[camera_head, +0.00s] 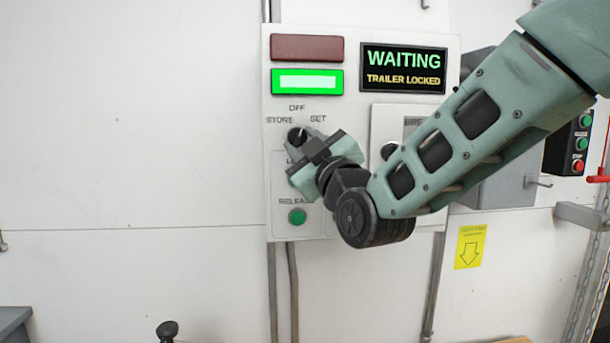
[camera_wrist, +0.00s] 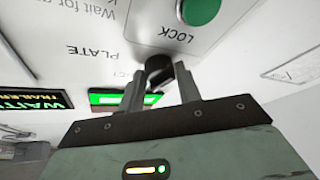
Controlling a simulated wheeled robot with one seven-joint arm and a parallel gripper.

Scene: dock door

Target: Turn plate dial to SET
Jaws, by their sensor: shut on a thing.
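The plate dial is a black round knob (camera_head: 296,134) on the white control panel (camera_head: 355,50), below the labels STORE, OFF and SET. In the head view my gripper (camera_head: 303,141) covers part of it, and I cannot be sure which label its pointer faces. In the wrist view the black knob (camera_wrist: 159,68) sits between the two grey fingertips of my gripper (camera_wrist: 160,82), which are shut on it. The SET label (camera_head: 318,118) is up and right of the knob.
A green RELEASE button (camera_head: 297,216) is below the dial; a green LOCK button (camera_wrist: 201,10) is close to the fingers. A lit green lamp (camera_head: 307,82) and a display (camera_head: 403,70) reading WAITING, TRAILER LOCKED are above. Bare wall (camera_head: 130,120) lies left.

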